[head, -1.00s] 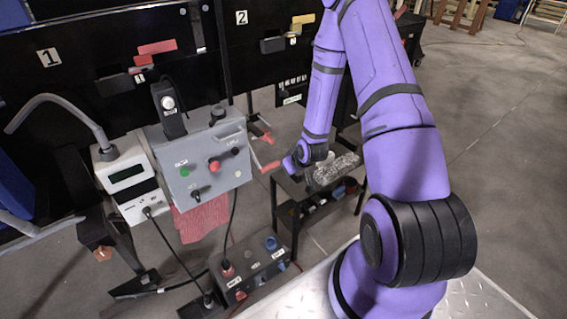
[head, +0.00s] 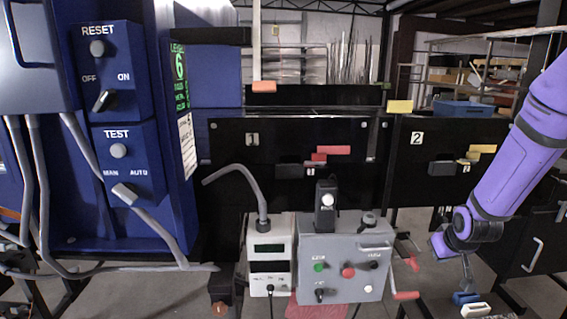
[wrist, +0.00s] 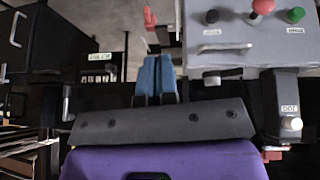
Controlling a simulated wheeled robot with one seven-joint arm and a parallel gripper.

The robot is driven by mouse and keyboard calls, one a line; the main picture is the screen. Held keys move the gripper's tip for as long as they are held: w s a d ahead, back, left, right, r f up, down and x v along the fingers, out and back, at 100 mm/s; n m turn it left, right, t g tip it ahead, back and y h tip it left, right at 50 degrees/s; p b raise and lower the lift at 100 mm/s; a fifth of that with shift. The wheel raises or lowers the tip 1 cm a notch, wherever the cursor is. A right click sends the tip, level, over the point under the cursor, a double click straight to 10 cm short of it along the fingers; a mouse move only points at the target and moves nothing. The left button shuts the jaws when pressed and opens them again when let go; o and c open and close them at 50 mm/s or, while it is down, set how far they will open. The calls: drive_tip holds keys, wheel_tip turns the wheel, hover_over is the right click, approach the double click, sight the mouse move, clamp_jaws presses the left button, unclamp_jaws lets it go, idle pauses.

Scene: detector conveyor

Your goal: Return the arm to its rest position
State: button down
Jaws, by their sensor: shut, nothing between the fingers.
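My purple arm (head: 515,160) comes in from the right edge of the head view. It bends down to a dark wrist joint (head: 470,228), to the right of the grey control box. In the wrist view my gripper (wrist: 156,60) shows two blue fingers side by side, shut with nothing held. They extend past a dark grey bar and my purple hand. The grey control box (wrist: 225,40) appears upside down to the right of the fingers; I see no contact with it.
The grey control box (head: 345,247) has buttons, a red-ended crank and a lamp unit on top. A white meter box (head: 270,262) stands at its left. A blue cabinet (head: 125,140) fills the left. Black numbered panels (head: 290,145) run behind.

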drive_tip(key=s+a+r, duration=0.3)
drive_tip(key=s+r, duration=0.1)
drive_tip(key=r, duration=0.7)
drive_tip(key=s+a+r, duration=0.3)
drive_tip(key=s+r, duration=0.5)
drive_tip(key=s, duration=0.4)
drive_tip(key=s+a+r+m, duration=0.1)
drive_tip(key=s+a+r, duration=0.3)
drive_tip(key=s+r, duration=0.4)
drive_tip(key=s, duration=0.3)
drive_tip(key=shift+s+a+g+y, duration=0.3)
drive_tip(key=shift+s+g+y, duration=0.05)
drive_tip(key=shift+g+y, duration=0.05)
drive_tip(key=shift+w+r, duration=0.1)
drive_tip(key=shift+w, duration=0.05)
